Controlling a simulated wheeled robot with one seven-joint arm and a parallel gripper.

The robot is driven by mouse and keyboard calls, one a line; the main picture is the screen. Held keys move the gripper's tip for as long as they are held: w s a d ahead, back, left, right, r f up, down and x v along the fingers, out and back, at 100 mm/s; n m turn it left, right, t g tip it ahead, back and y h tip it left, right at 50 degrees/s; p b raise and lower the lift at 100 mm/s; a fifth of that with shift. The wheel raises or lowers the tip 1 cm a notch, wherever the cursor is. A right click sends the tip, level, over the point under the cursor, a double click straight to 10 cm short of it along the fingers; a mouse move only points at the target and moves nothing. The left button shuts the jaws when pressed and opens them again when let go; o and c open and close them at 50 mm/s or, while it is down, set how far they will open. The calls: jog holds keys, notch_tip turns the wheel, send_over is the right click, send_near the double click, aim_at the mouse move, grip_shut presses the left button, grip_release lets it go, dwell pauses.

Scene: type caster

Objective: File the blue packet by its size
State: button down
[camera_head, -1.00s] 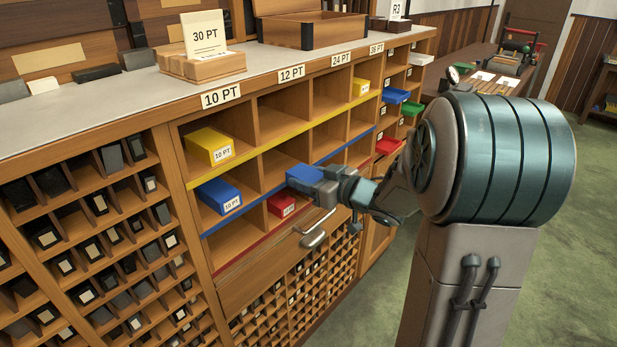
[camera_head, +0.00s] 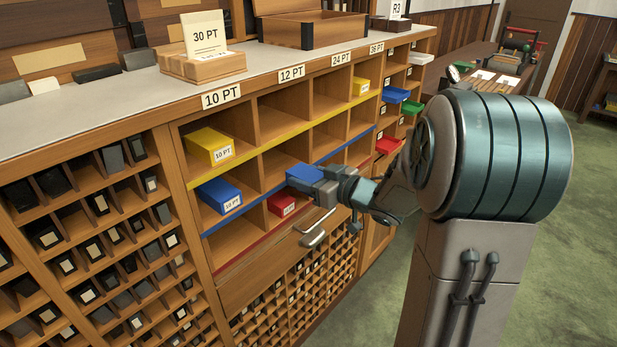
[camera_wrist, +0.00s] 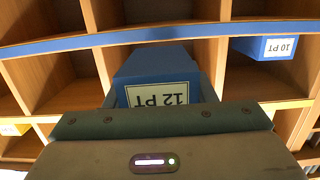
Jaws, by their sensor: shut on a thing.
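The blue packet (camera_head: 301,174) is at the front of the blue-edged middle row, in the 12 PT column. In the wrist view the packet (camera_wrist: 157,68) appears upside down, with its label reading 12 PT. It lies between two wooden dividers and seems partly inside the compartment; its depth is hard to tell. My gripper (camera_head: 322,184) is shut on its near end. The cabinet's 12 PT sign (camera_head: 291,73) stands above this column. The blue strip (camera_head: 262,197) runs under the row.
A blue 10 PT packet (camera_head: 219,196) sits in the compartment to the left. A red packet (camera_head: 282,204) lies below the held one. A yellow 10 PT packet (camera_head: 209,147) is at upper left. A drawer handle (camera_head: 314,239) sticks out below. The 24 PT blue compartment looks empty.

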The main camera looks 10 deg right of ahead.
aim_at(317, 178)
jog(key=shift+r+p+x, duration=0.1)
jog(key=shift+r+x, duration=0.2)
jog(key=shift+x, duration=1.5)
jog(key=shift+r+p+x, duration=0.15)
jog(key=shift+r+x, duration=0.15)
jog(key=shift+x, duration=1.5)
jog(key=shift+r+p+x, duration=0.1)
jog(key=shift+r+x, duration=0.2)
jog(key=shift+x, duration=1.55)
jog(key=c, duration=0.6)
grip_release()
jog(key=shift+w+a, duration=0.1)
jog(key=shift+o, duration=0.2)
jog(key=shift+f, duration=0.15)
jog(key=p+v, duration=0.1)
jog(key=v, duration=1.3)
jog(key=shift+w, duration=0.1)
